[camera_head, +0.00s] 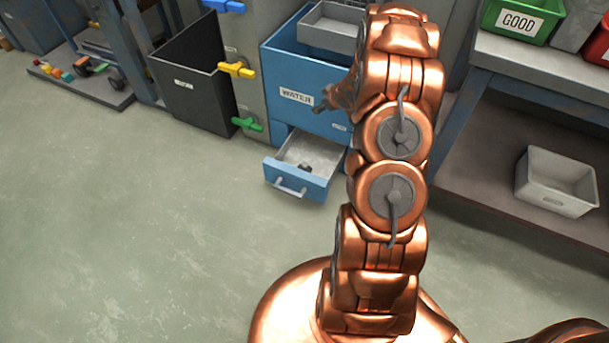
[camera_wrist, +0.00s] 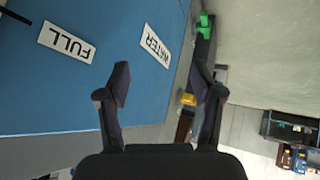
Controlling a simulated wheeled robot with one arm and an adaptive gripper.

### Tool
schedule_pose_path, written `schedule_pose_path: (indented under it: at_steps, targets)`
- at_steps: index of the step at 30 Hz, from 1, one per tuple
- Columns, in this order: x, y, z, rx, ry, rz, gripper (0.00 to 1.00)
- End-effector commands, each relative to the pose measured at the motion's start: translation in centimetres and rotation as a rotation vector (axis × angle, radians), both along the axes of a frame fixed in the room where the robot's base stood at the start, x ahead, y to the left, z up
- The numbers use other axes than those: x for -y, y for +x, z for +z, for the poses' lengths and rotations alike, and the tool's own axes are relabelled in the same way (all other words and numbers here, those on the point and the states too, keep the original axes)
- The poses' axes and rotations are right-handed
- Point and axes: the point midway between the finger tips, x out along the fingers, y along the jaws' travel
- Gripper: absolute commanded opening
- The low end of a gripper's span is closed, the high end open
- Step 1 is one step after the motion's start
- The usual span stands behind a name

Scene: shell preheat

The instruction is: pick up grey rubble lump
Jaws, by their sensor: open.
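A small dark grey lump (camera_head: 306,168) lies on the floor of the open blue drawer (camera_head: 290,187), under the blue WATER tank. It is too small to tell its shape well, and my arm hides the drawer's right side. My gripper (camera_head: 322,100) is in front of the tank's WATER label, above the drawer and apart from the lump. In the wrist view my gripper (camera_wrist: 160,82) is open, with nothing between its fingers. The lump is not seen there.
The blue tank (camera_head: 283,69) fills the left of the wrist view, with WATER and FULL labels. Yellow (camera_head: 237,69) and green (camera_head: 246,124) valve handles stick out left of it. A black bin (camera_head: 192,85) stands further left. A white bin (camera_head: 556,182) sits on the right lower shelf. Open floor lies in front.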

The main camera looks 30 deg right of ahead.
Motion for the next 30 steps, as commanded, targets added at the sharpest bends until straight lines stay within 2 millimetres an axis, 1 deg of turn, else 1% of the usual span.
schedule_pose_path:
  at_steps: [1,2,3,5,6,10,12,15,18,21,26,30]
  targets:
    - [0.4,-0.1,-3.3,0.015,0.020,0.015,0.66]
    - [0.5,0.0,-4.5,0.029,0.032,0.027,0.66]
    - [0.6,0.0,-6.1,0.046,0.051,0.043,0.66]
    - [0.6,-0.1,-8.4,0.073,0.078,0.068,0.66]
    - [0.5,-0.3,-10.1,0.088,0.099,0.084,0.66]
    - [0.0,-1.1,-15.0,0.144,0.170,0.133,0.66]
    - [-0.3,-1.6,-17.2,0.177,0.207,0.158,0.66]
    - [-1.0,-2.4,-19.9,0.215,0.258,0.187,0.66]
    - [-1.5,-3.1,-21.6,0.245,0.297,0.208,0.66]
    - [-2.0,-3.6,-22.6,0.263,0.323,0.221,0.66]
    - [-2.2,-3.8,-23.3,0.275,0.338,0.229,0.66]
    - [-2.2,-3.8,-24.6,0.276,0.337,0.230,0.66]
